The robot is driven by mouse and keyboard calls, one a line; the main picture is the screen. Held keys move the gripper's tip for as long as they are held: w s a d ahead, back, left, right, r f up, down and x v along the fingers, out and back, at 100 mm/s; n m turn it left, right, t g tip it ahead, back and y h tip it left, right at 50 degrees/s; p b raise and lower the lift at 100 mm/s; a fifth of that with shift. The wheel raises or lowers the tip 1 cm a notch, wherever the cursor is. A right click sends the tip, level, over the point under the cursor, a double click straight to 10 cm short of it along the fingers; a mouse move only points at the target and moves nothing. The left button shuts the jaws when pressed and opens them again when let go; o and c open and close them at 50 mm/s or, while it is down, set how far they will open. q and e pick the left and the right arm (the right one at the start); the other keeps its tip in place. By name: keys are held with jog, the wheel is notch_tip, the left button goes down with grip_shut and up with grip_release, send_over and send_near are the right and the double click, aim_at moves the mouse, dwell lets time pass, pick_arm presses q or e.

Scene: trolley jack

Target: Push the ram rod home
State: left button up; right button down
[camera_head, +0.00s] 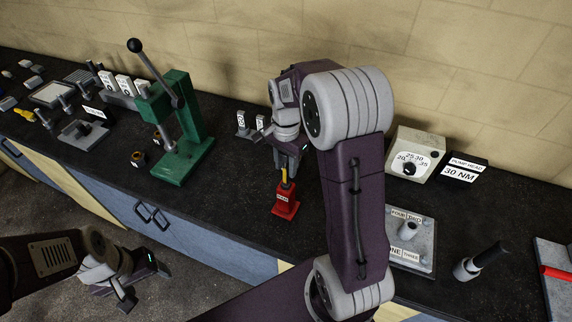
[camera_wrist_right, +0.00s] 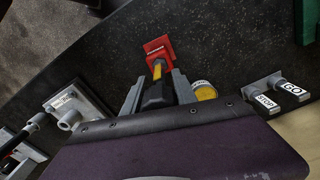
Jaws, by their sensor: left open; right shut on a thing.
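A red block-like body (camera_head: 286,205) with a white label stands on the dark bench; it also shows in the right wrist view (camera_wrist_right: 158,47). A yellow rod (camera_head: 285,177) stands up out of its top, and in the right wrist view the yellow part (camera_wrist_right: 158,68) runs into a black upper part (camera_wrist_right: 158,94). My right gripper (camera_head: 288,161) is above the red body, shut on the black upper part of the rod between its grey fingers (camera_wrist_right: 158,97). How deep the rod sits is hidden. My left gripper (camera_head: 140,284) is open and empty, low in front of the bench.
A green press (camera_head: 182,128) stands to the left. Two small labelled blocks (camera_head: 250,126) are behind. My right arm hides part of the bench. A grey plate (camera_head: 418,238), a dial box (camera_head: 416,154) and a black-handled tool (camera_head: 480,261) are to the right.

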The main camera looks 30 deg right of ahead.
aim_at(286, 156)
dwell(0.3)
notch_tip(286, 156, down, 5)
jog(key=b, duration=0.3)
jog(key=shift+s+a, duration=0.1)
jog(key=shift+r, duration=0.1)
jog(key=c, duration=1)
grip_release()
jog(key=shift+r, duration=0.1)
jog(key=shift+o, duration=0.2)
jog(key=shift+w+r, duration=0.2)
jog(key=shift+r, duration=0.15)
notch_tip(286, 156, up, 8)
jog(key=shift+s+f+b, duration=0.1)
jog(key=shift+s+b, duration=0.05)
jog(key=shift+b, duration=0.35)
jog(key=shift+r, duration=0.3)
